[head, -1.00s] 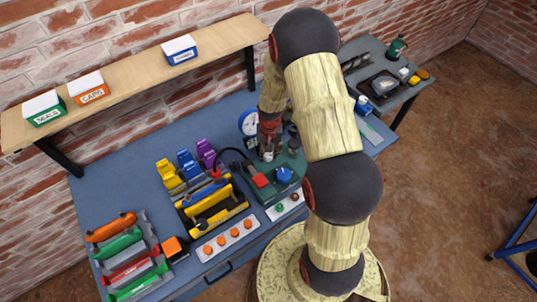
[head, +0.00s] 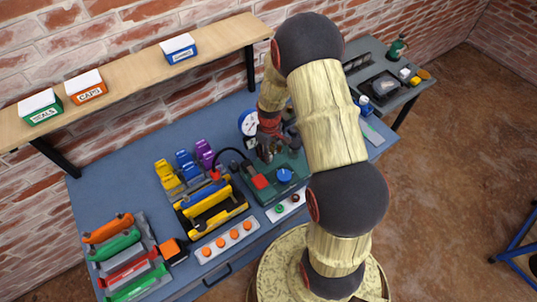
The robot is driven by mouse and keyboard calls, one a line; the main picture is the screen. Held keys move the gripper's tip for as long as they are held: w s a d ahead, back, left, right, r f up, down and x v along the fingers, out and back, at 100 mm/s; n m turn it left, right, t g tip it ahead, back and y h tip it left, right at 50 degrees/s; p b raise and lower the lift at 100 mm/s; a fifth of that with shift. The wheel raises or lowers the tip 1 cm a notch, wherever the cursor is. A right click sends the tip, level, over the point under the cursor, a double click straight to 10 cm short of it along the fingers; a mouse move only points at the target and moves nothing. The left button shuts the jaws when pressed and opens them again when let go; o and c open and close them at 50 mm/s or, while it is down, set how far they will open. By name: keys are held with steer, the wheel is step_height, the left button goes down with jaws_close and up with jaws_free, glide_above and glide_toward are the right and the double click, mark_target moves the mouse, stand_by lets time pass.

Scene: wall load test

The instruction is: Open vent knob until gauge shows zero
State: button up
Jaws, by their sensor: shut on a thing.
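The round gauge (head: 248,122) has a white face and blue rim and stands at the back of the blue bench, left of my wrist. Its needle is too small to read. My gripper (head: 267,150) is low over the green pump unit (head: 294,163), right beside the gauge. It is shut on a small part there that I take for the vent knob, mostly hidden by the fingers. A black hose (head: 230,153) runs left from the unit.
A yellow fixture (head: 220,218), coloured clamps (head: 186,165) and a rack of coloured cylinders (head: 133,285) stand left. A button panel (head: 227,243) lies in front. A shelf (head: 130,92) with labelled boxes overhangs the back. A grey side table (head: 398,100) stands right.

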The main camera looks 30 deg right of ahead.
steer(key=shift+n, duration=0.7)
steer(key=o, duration=1.1)
steer(key=shift+o, duration=0.3)
step_height(320, 180, up, 12)
steer(key=shift+d, duration=0.1)
